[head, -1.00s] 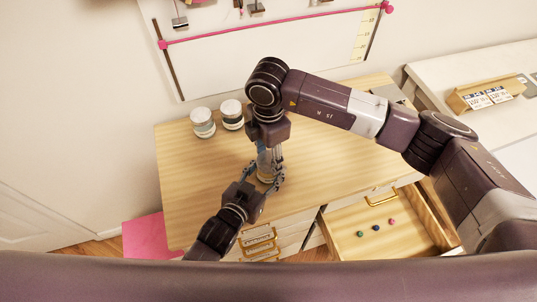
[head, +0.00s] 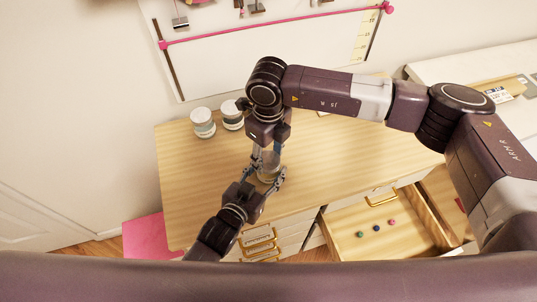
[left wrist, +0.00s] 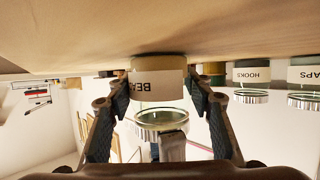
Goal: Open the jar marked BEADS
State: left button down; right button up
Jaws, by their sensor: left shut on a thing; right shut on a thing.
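The BEADS jar (left wrist: 158,85) shows upside down in the left wrist view, its label partly readable. In the head view the clear jar (head: 267,160) stands on the wooden desk, partly hidden by both grippers. My left gripper (head: 268,174) is shut around the jar, a finger on each side. My right gripper (head: 269,147) comes down from above and is shut on the jar's round lid. The lid (left wrist: 162,121) shows beyond the label in the left wrist view; I cannot tell whether clear glass or an open gap lies between them.
Two more jars (head: 203,123) (head: 232,114) stand at the desk's back left; the wrist view shows HOOKS (left wrist: 252,75) and another ending in APS (left wrist: 304,75). An open drawer (head: 345,245) at the right holds small coloured balls. The desk's middle (head: 345,155) is clear.

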jog(key=n, duration=2.1)
jog(key=shift+n, duration=0.3)
jog(key=n, duration=0.3)
jog(key=shift+r, duration=0.1)
jog(key=n, duration=0.5)
jog(key=shift+r, duration=0.1)
jog(key=shift+r, duration=1)
